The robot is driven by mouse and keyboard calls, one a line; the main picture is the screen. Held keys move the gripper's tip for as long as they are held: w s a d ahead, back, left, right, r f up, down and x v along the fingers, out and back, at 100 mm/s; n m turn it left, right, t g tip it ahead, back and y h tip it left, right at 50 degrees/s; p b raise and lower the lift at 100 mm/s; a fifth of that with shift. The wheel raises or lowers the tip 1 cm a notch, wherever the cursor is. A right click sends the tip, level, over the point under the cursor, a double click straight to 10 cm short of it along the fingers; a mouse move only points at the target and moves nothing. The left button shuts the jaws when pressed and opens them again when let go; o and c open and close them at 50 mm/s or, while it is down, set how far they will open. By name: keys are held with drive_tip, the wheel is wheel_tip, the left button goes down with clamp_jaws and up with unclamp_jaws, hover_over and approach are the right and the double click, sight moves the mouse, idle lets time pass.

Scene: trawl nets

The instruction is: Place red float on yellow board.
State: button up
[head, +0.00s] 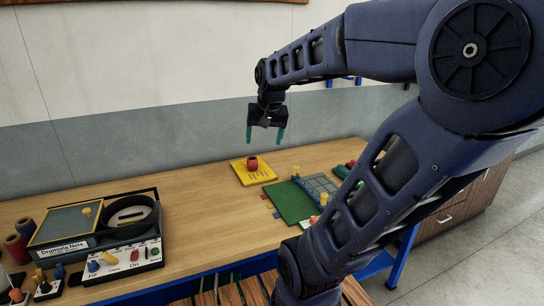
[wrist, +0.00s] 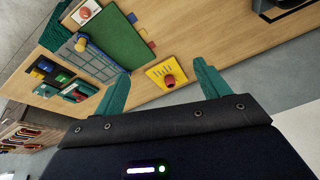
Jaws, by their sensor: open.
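The red float (head: 252,163) is a small red cylinder sitting on the yellow board (head: 245,178), toward its far edge. In the wrist view the float (wrist: 169,81) also rests on the yellow board (wrist: 156,75). My gripper (head: 265,136) is open and empty, raised above the table over the board, with its teal fingers apart. In the wrist view the float and board show between the two fingertips of my gripper (wrist: 161,78), well beyond them. Nothing is between the fingers, and the float stands apart from them.
A green mat (head: 290,203) with a grey grid panel (head: 318,186) lies right of the board. A dark machine (head: 92,222) and a control box (head: 125,262) with knobs stand at the left. Bare wood (head: 195,190) lies between the machine and the board.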

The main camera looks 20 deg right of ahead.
drive_tip(key=s+f+n, duration=0.2)
drive_tip(key=s+n, duration=0.1)
drive_tip(key=s, duration=0.5)
drive_tip(key=shift+a+f+t, duration=0.3)
drive_tip(key=shift+a+f, duration=0.05)
drive_tip(key=shift+a, duration=0.05)
idle(0.7)
